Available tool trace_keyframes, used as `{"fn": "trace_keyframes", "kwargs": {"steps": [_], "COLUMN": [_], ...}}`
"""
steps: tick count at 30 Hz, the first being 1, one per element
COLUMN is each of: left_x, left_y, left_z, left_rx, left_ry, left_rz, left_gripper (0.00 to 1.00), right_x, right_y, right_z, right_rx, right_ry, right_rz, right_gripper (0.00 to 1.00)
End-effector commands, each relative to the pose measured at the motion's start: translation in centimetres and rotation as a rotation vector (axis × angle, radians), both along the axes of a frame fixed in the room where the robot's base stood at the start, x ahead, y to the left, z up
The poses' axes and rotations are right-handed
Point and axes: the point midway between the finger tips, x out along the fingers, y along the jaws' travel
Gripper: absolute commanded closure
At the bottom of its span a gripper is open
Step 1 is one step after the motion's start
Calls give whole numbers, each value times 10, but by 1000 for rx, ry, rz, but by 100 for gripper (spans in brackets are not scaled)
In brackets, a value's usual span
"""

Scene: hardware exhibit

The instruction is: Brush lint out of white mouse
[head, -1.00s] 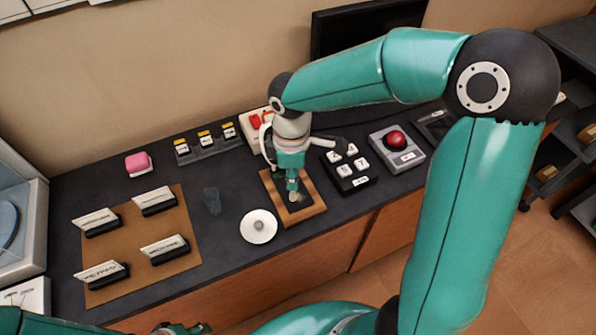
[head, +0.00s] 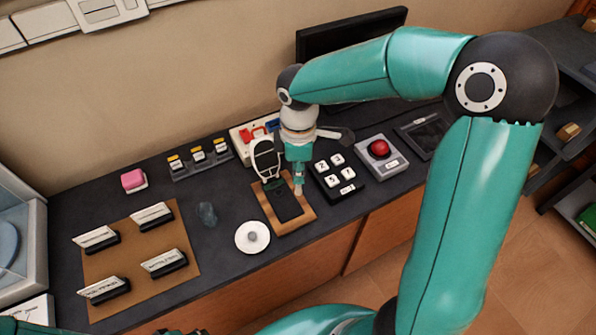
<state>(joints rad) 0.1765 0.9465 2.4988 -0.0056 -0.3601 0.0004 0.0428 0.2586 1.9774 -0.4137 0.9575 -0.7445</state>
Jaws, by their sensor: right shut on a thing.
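My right gripper (head: 298,178) points down over the right side of a wooden tray (head: 304,217). It is shut on a small pale brush-like thing (head: 299,189), mostly hidden by the fingers. A dark flat pad (head: 287,206) lies on the tray, left of the gripper. I cannot make out lint. Dark parts at the bottom edge look like my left gripper (head: 186,331), mostly cut off.
A white disc with a grey knob (head: 252,237) and a dark lump (head: 207,213) are left of the tray. Name plates sit on a brown mat (head: 139,251). The counter's front edge is close.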

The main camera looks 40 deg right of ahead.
Motion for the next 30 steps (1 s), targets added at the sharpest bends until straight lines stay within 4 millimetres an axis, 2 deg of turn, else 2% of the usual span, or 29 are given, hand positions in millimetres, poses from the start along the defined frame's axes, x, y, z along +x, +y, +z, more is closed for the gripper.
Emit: {"fn": "trace_keyframes", "kwargs": {"steps": [3,10,30], "left_x": [0,0,0], "left_y": [0,0,0], "left_z": [13,26,26], "left_rx": [0,0,0], "left_ry": [0,0,0], "left_rz": [0,0,0], "left_gripper": [60,60,60], "right_x": [1,1,1], "right_y": [1,2,2], "right_z": [15,31,32], "right_rx": [0,1,1], "right_ry": [-1,-1,-1], "right_rz": [2,4,5], "right_gripper": [100,100,100]}}
